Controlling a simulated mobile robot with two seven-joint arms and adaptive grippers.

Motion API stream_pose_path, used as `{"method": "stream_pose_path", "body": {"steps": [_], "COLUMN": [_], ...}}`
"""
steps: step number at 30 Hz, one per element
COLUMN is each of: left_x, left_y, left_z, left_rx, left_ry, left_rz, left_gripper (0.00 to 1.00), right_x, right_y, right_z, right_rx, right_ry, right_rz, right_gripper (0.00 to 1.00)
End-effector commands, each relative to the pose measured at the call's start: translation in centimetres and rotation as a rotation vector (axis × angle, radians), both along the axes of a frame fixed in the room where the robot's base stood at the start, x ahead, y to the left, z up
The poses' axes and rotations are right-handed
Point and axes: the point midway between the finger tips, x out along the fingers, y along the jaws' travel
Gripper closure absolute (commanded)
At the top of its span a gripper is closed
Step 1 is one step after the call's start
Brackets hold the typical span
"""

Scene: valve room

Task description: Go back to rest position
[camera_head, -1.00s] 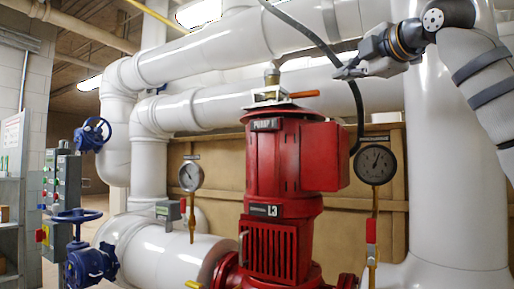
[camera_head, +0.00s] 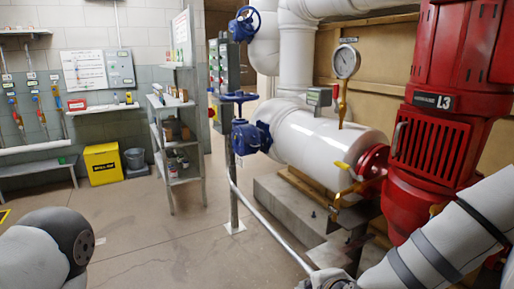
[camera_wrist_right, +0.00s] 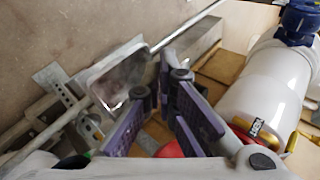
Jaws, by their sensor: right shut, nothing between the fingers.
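My right gripper (camera_wrist_right: 165,95) shows in the right wrist view as dark purple fingers, shut with nothing between them. It hangs above the floor and metal framework, beside the white pipe (camera_wrist_right: 265,85). In the head view my right arm (camera_head: 440,245) comes in low at the right, in front of the red pump (camera_head: 435,140); its gripper is not clearly visible there. My left arm (camera_head: 45,250) shows at the lower left of the head view, and its gripper is out of view.
A metal rail (camera_head: 270,228) and the pump's concrete base (camera_head: 290,203) lie close to my right arm. Blue valves (camera_head: 250,137), a grey shelf rack (camera_head: 178,150) and a yellow box (camera_head: 102,163) stand farther off. The floor (camera_head: 130,225) at the left middle is open.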

Motion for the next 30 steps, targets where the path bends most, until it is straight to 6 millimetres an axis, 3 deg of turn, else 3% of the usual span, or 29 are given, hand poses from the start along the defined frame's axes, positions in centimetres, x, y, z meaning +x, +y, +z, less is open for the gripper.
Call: {"method": "stream_pose_path", "body": {"steps": [1, 3, 5, 6, 10, 12, 14, 18, 30], "left_x": [0.0, 0.0, 0.0, 0.0, 0.0, 0.0, 0.0, 0.0, 0.0], "left_y": [0.0, 0.0, 0.0, 0.0, 0.0, 0.0, 0.0, 0.0, 0.0], "left_z": [0.0, 0.0, 0.0, 0.0, 0.0, 0.0, 0.0, 0.0, 0.0], "left_rx": [0.0, 0.0, 0.0, 0.0, 0.0, 0.0, 0.0, 0.0, 0.0], "left_ry": [-0.001, -0.001, -0.001, -0.001, -0.001, -0.001, -0.001, -0.001, -0.001], "left_rz": [0.0, 0.0, 0.0, 0.0, 0.0, 0.0, 0.0, 0.0, 0.0], "left_gripper": [0.36, 0.36, 0.36, 0.36, 0.36, 0.36, 0.36, 0.36, 0.36], "right_x": [-3.7, -9.2, -14.3, -17.8, -28.6, -33.0, -35.8, -38.7, -38.8], "right_y": [0.0, -0.6, -1.6, -2.4, -5.8, -7.6, -8.7, -10.1, -10.1], "right_z": [-3.6, -7.9, -10.9, -12.6, -15.4, -15.6, -15.5, -15.0, -15.0], "right_rx": [-0.093, -0.215, -0.308, -0.36, -0.481, -0.512, -0.525, -0.536, -0.536], "right_ry": [0.08, 0.187, 0.281, 0.346, 0.539, 0.619, 0.669, 0.721, 0.724], "right_rz": [0.121, 0.306, 0.473, 0.586, 0.937, 1.09, 1.188, 1.297, 1.304], "right_gripper": [1.0, 1.0, 1.0, 1.0, 1.0, 1.0, 1.0, 1.0, 1.0]}}
